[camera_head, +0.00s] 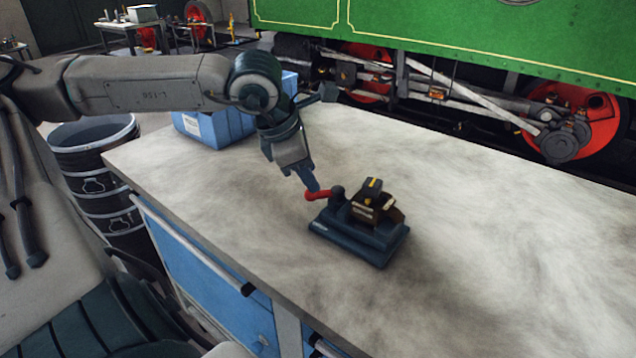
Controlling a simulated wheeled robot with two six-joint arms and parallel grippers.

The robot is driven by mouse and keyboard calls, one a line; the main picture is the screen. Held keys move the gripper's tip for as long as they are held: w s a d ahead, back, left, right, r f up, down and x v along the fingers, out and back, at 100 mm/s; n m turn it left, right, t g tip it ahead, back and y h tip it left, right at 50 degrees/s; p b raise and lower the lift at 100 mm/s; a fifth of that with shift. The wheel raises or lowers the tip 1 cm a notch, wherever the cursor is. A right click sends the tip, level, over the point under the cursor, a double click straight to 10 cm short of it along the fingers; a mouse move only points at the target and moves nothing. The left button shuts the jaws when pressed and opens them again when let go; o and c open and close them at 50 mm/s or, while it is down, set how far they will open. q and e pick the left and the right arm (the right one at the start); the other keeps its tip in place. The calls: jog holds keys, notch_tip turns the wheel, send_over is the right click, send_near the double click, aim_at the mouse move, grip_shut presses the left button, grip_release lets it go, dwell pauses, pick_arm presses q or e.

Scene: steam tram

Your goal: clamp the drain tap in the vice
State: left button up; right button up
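A dark blue vice (386,247) stands on the workbench in the head view, with a red handle (318,195) on its left side. A dark brown and brass-coloured piece (364,207), which looks like the drain tap, sits at the vice's jaws. A dark block with a yellow stripe shows at its top. I cannot tell how tightly the jaws hold it. My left gripper (313,185) points down, with its fingertips at the red handle, seemingly touching it. The fingers are seen edge-on, so the gap between them is hidden. My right gripper is not in view.
The pale workbench top (480,240) is clear to the right of the vice. A blue box (215,125) stands at its back left edge, behind my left arm. A dark drum (95,150) stands left of the bench. The green tram (450,35) is behind.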

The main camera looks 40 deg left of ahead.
aim_at(321, 192)
pick_arm(q)
jog(key=shift+x, duration=2.5)
grip_shut()
